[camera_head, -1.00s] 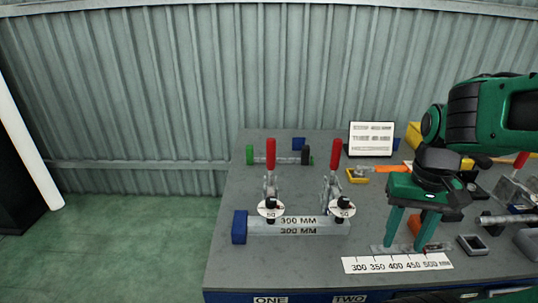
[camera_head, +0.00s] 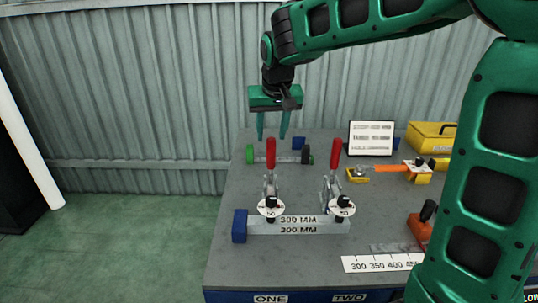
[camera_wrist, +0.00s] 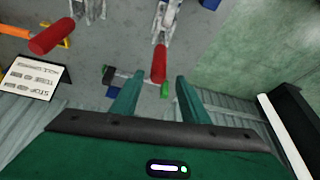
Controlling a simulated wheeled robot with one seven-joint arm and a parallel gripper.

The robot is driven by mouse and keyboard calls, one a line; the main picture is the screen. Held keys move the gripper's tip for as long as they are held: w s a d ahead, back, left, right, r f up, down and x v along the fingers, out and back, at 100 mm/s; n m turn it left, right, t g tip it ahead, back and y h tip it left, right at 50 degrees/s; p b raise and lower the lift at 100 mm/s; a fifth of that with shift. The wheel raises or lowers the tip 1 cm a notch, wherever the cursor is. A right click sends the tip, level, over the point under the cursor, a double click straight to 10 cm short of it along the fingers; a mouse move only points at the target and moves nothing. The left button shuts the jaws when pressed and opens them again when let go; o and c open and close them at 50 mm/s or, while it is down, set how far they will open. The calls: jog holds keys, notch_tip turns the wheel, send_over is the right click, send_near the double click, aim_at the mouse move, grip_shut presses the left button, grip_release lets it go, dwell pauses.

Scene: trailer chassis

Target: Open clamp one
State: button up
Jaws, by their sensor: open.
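Clamp one is the left toggle clamp, above the "ONE" label (camera_head: 270,299). Its red handle (camera_head: 271,153) stands upright, and a round dial marked 50 (camera_head: 270,208) sits at its front. My gripper (camera_head: 272,137) is open and empty, pointing down, with its fingertips around the height of the handle's top in the head view. In the wrist view the red handle (camera_wrist: 159,63) shows beyond and between my two fingers (camera_wrist: 160,100), apart from them. The second clamp's red handle (camera_head: 334,153) stands upright to the right and also shows in the wrist view (camera_wrist: 52,36).
A 300 MM bar (camera_head: 300,229) with a blue end block (camera_head: 239,227) lies under both dials. A green-and-black ended rod (camera_head: 285,160) lies behind clamp one. A sign (camera_head: 371,138) and yellow box (camera_head: 430,136) stand at the back right. A corrugated wall is behind.

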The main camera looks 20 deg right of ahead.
aim_at(270, 153)
jog(key=x, duration=1)
jog(key=shift+f, duration=0.15)
grip_shut()
